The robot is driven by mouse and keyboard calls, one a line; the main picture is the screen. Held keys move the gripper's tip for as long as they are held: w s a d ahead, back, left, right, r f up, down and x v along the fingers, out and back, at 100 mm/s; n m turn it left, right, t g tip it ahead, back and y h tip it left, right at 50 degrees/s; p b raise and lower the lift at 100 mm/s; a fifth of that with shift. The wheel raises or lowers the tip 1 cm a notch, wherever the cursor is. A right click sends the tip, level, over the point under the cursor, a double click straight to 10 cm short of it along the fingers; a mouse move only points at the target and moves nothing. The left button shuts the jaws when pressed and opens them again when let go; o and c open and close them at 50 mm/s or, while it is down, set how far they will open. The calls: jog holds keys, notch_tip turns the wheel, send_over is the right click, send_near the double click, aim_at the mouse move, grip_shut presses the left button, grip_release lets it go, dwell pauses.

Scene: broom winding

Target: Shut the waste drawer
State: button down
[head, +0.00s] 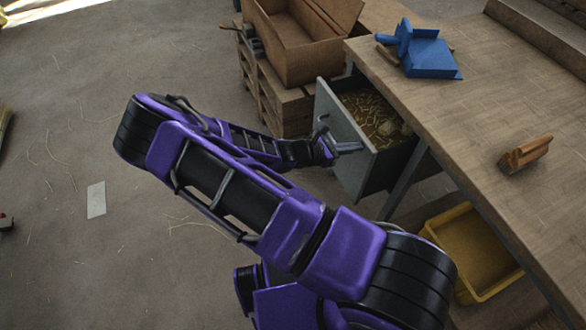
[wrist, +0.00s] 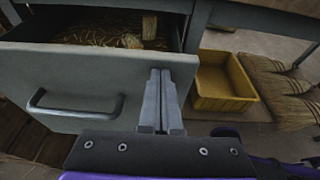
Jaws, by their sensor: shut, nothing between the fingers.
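The waste drawer (head: 345,140) stands pulled out from under the workbench in the head view, with straw scraps and a few blocks inside. Its grey front (wrist: 75,75) with a dark bar handle (wrist: 75,105) fills the left of the wrist view. My gripper (head: 350,148) is shut and empty. In the wrist view its fingertips (wrist: 161,75) lie over the right part of the drawer front, to the right of the handle. I cannot tell whether they touch the front.
A yellow bin (head: 470,250) sits on the floor below. Broom heads (wrist: 280,90) lie right of it. Cardboard boxes (head: 295,45) stand on a pallet behind the drawer. Floor at left is mostly clear.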

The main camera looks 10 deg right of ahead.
aim_at(360, 138)
jog(key=w+d, duration=0.1)
jog(key=d, duration=0.4)
jog(key=w+d, duration=0.1)
jog(key=d, duration=0.3)
jog(key=w+d+p, duration=0.1)
jog(key=d, duration=0.4)
jog(key=shift+d, duration=0.35)
jog(key=shift+d+r, duration=0.15)
jog(key=shift+d, duration=0.1)
jog(key=shift+r, duration=0.1)
jog(key=shift+a+p, duration=0.3)
jog(key=shift+a, duration=0.2)
jog(key=v, duration=0.4)
jog(key=p+v, duration=0.1)
jog(key=v, duration=0.4)
jog(key=f+v, duration=0.1)
jog(key=v, duration=0.3)
jog(key=shift+s+a, duration=0.15)
jog(key=shift+a, duration=0.15)
